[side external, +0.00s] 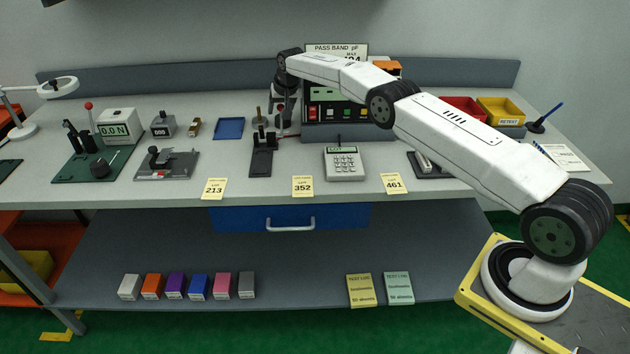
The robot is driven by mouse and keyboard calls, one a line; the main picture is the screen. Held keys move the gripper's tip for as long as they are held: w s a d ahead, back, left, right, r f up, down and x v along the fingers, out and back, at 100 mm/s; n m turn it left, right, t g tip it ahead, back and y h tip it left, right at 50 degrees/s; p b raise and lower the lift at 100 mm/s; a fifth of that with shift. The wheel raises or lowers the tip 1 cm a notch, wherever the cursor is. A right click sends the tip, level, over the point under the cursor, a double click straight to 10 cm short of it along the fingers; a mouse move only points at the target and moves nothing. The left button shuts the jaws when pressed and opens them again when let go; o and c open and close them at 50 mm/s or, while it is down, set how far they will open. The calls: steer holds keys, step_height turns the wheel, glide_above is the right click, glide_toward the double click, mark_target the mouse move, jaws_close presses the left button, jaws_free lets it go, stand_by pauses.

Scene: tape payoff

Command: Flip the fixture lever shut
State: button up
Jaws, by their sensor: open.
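The fixture (261,160) is a small dark block on a black base, standing near the middle of the bench. A lever with a red knob (280,107) rises roughly upright at its right side. My gripper (284,124) points down just behind and to the right of the fixture, close to the lever. Its fingers are open but small and dark here, and the lever partly overlaps them. I cannot tell whether the gripper touches the lever.
A tester with a lit panel (336,112) stands right of my gripper. Another red-knobbed lever (88,106) stands on a green board (75,172) at far left.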

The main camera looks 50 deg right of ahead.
stand_by(0.3)
jaws_close()
stand_by(1.3)
